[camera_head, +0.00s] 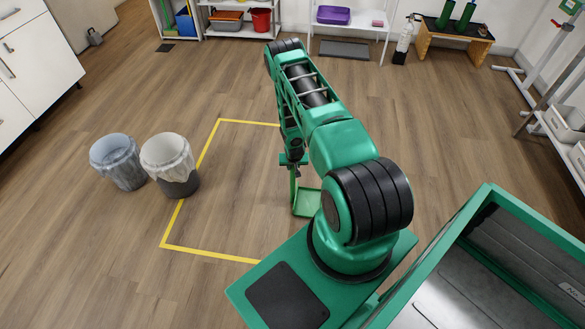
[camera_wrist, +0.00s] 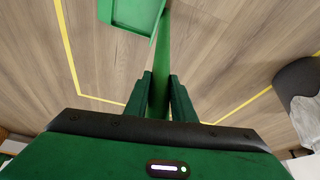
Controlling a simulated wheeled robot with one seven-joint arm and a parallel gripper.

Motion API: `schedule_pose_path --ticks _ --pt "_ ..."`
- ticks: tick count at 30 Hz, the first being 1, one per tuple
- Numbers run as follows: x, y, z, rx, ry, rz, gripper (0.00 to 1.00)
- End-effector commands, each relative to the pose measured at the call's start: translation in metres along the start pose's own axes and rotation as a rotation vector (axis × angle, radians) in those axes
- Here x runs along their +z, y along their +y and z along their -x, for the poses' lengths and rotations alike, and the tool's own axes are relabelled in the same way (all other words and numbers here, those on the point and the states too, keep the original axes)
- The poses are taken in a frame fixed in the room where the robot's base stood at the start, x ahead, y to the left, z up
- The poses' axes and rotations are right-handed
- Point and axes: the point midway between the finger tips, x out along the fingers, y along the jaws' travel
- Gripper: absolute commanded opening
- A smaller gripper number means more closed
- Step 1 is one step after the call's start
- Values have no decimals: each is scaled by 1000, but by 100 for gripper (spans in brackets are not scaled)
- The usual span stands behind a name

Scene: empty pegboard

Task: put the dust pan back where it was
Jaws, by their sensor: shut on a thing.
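The green dust pan (camera_head: 305,202) hangs below my gripper (camera_head: 293,160) in the head view, its pan low over or at the floor. I cannot tell whether it touches the floor. My arm hides part of its right side. In the wrist view my gripper (camera_wrist: 160,92) is shut on the long green handle of the dust pan (camera_wrist: 135,13). The handle runs up between the two fingers, and the pan is cut off by the top edge.
Yellow tape (camera_head: 191,200) outlines a floor area around the dust pan. Two bins, one grey (camera_head: 117,162) and one white-lined (camera_head: 170,165), stand left of it. Shelves (camera_head: 235,33), a fire extinguisher (camera_head: 404,42) and a bench (camera_head: 452,37) line the back. Open floor lies between.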

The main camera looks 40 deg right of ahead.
Motion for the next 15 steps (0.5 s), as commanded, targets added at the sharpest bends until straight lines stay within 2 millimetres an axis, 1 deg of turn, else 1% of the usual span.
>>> schedule_pose_path --ticks 10,11,12,13,15 --pt "1 0 -3 0 1 0 0" --pt "1 0 -3 0 0 0 25" --pt "1 0 -3 0 0 0 35" --pt "1 0 -3 0 0 0 42" --pt "1 0 -3 0 0 0 42"
